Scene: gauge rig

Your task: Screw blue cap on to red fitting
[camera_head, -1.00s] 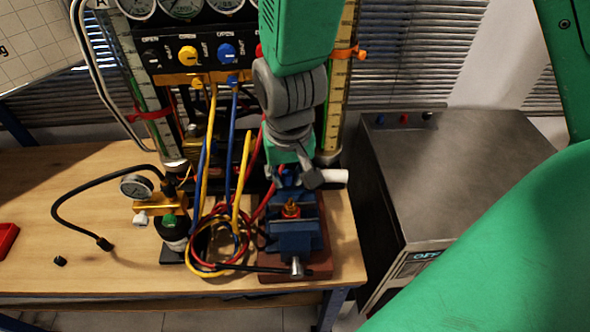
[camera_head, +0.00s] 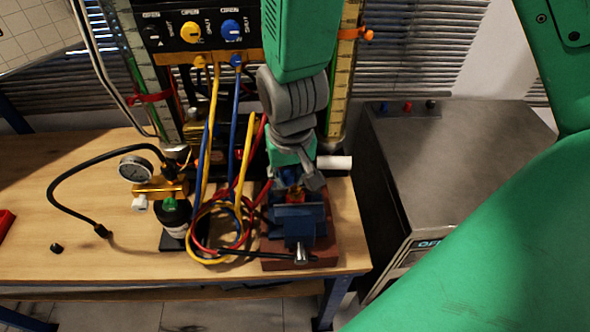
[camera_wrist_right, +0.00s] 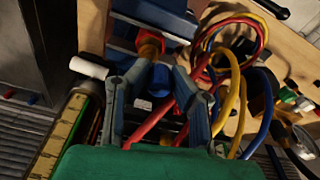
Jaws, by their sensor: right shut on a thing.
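The red fitting (camera_head: 295,197) stands upright in the blue vise (camera_head: 299,221) at the right end of the bench. It also shows in the right wrist view (camera_wrist_right: 151,41), beyond the fingertips. My right gripper (camera_head: 303,180) is just above and behind the fitting. In the wrist view its fingers (camera_wrist_right: 158,75) are shut on the blue cap (camera_wrist_right: 161,78), which is close to the fitting. I cannot tell whether cap and fitting touch. In the head view the fingers partly hide the cap. My left gripper is not in view.
Coiled red, yellow and blue hoses (camera_head: 218,231) lie left of the vise. A gauge assembly (camera_head: 158,185) with a black hose stands further left. A small black cap (camera_head: 57,248) lies on the bench. A grey box (camera_head: 440,165) stands to the right.

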